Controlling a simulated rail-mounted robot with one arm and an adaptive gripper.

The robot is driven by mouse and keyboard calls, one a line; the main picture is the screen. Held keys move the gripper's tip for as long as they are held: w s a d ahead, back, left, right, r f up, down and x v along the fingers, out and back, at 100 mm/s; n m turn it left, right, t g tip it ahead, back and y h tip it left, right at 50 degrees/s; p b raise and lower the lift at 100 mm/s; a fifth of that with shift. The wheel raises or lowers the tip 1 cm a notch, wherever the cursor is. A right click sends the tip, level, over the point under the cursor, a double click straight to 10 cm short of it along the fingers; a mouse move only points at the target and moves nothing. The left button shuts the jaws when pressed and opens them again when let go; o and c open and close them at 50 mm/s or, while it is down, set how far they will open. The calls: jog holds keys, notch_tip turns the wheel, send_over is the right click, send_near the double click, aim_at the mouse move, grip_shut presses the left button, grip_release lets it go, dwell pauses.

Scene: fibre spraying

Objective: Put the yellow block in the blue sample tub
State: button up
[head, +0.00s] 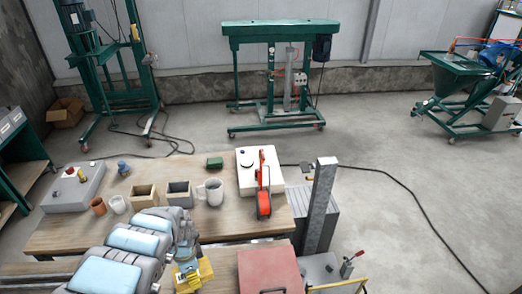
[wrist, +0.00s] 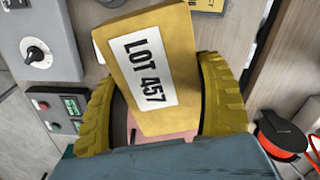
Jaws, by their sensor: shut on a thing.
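A yellow block (wrist: 150,70) with a white label reading LOT 457 is held tilted between the two yellow fingers of my gripper (wrist: 165,100) in the wrist view. In the head view my gripper (head: 191,272) is at the bottom, left of centre, near the table's front edge; I cannot clearly separate the block from the yellow fingers there. A slate blue-grey open tub (head: 179,193), the only bluish one, stands on the table beyond my gripper. I cannot see into its bottom.
A tan tub (head: 144,196) is left of the blue-grey tub and a white mug (head: 211,193) is right. A brown cup (head: 98,206) and a white cup (head: 118,204) stand further left. A pink-red box (head: 268,268) and a tall grey post (head: 321,205) are at right.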

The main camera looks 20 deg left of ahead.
jog(key=w+d+r+n, duration=0.2)
jog(key=w+d+r, duration=0.5)
jog(key=w+d, duration=0.25)
jog(key=w+d+r+n, duration=0.3)
jog(key=w+d+r, duration=0.2)
jog(key=d+r, duration=0.3)
jog(key=w+d+r+n+p, duration=0.1)
jog(key=w+d+r+n, duration=0.3)
jog(key=d+r, duration=0.5)
jog(key=w+d, duration=0.1)
jog(key=d, duration=0.7)
jog(key=shift+r, duration=0.25)
